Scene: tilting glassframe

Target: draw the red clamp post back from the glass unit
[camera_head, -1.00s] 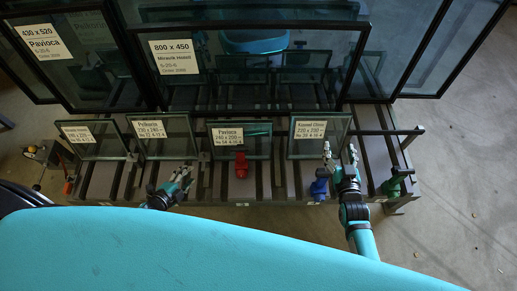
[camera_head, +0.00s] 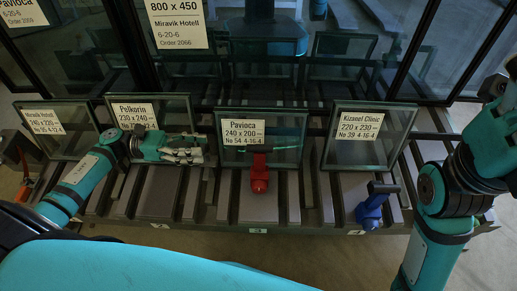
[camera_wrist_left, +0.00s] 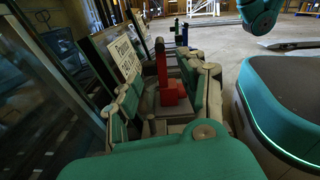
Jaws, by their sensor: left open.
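The red clamp post (camera_head: 259,178) stands upright at the front of the small glass unit labelled Pavioca 240 x 200 (camera_head: 284,154), near its lower middle. I cannot tell whether it touches the glass. My left gripper (camera_head: 203,155) is open, to the left of the post in the head view and pointing right toward it, with a gap between. In the left wrist view the red post (camera_wrist_left: 168,92) shows ahead, between the open fingers (camera_wrist_left: 170,95), and nothing is held. My right arm is at the right edge, and its fingers are not visible.
A blue post (camera_head: 371,210) stands before the Kizanel Clinic unit (camera_head: 360,150) at the right. The Pelkorin unit (camera_head: 113,113) stands behind my left arm. Large framed panes rise behind. Slats of the rack (camera_head: 155,195) run between.

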